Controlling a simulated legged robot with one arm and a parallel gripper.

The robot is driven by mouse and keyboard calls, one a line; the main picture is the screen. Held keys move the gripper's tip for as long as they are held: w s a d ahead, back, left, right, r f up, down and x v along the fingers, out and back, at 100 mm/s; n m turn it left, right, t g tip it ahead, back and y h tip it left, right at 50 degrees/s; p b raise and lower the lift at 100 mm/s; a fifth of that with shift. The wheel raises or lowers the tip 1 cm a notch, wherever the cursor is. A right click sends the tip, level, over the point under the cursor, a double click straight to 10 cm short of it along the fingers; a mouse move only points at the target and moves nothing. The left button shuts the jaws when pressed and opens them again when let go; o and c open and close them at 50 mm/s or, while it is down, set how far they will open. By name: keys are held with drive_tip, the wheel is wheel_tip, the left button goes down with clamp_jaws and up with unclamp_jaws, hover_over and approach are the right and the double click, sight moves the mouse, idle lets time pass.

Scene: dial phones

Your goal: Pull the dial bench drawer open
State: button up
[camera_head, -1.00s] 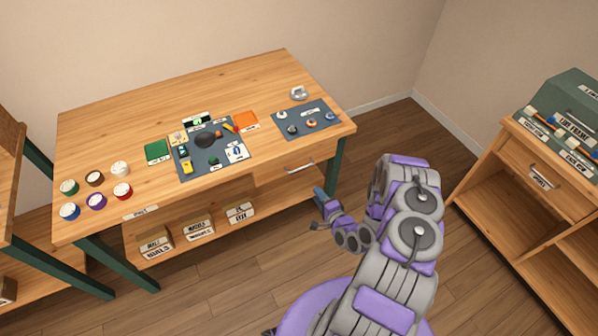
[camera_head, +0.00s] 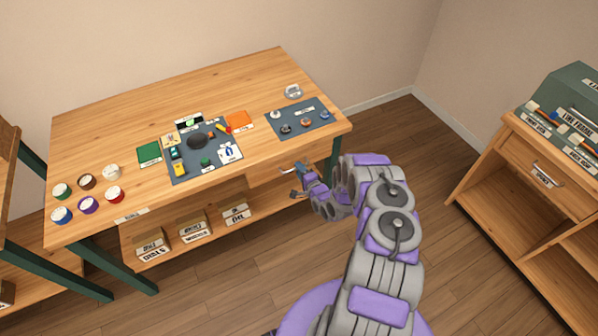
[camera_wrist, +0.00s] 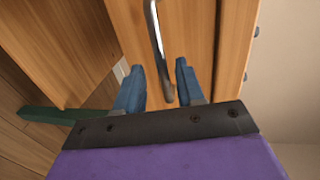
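The dial bench (camera_head: 120,120) is a wooden table with dark green legs, standing left of centre in the head view. Its drawer front (camera_head: 262,179) is under the right part of the top and looks closed. A metal bar handle (camera_wrist: 155,40) crosses the drawer front in the wrist view. My gripper (camera_head: 297,181) is just in front of the drawer in the head view. In the wrist view, my gripper (camera_wrist: 158,66) has its two blue fingers apart. The lower end of the handle appears between them; I cannot tell whether they touch it.
Dial parts lie on a dark mat (camera_head: 214,172) and a second mat (camera_head: 296,131). Several paint pots (camera_head: 88,181) stand at the left. Labelled boxes (camera_head: 195,230) sit on the lower shelf. A wooden cabinet (camera_head: 530,185) stands at the right, with open floor between.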

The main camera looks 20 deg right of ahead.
drive_tip(key=shift+w+a, duration=0.15)
drive_tip(key=shift+w, duration=0.1)
drive_tip(key=shift+a+r, duration=0.1)
drive_tip(key=shift+a, duration=0.8)
drive_tip(key=shift+c, duration=1.1)
drive_tip(key=shift+s+d, duration=0.1)
drive_tip(key=shift+d, duration=0.7)
clamp_jaws()
drive_tip(key=shift+a, duration=0.4)
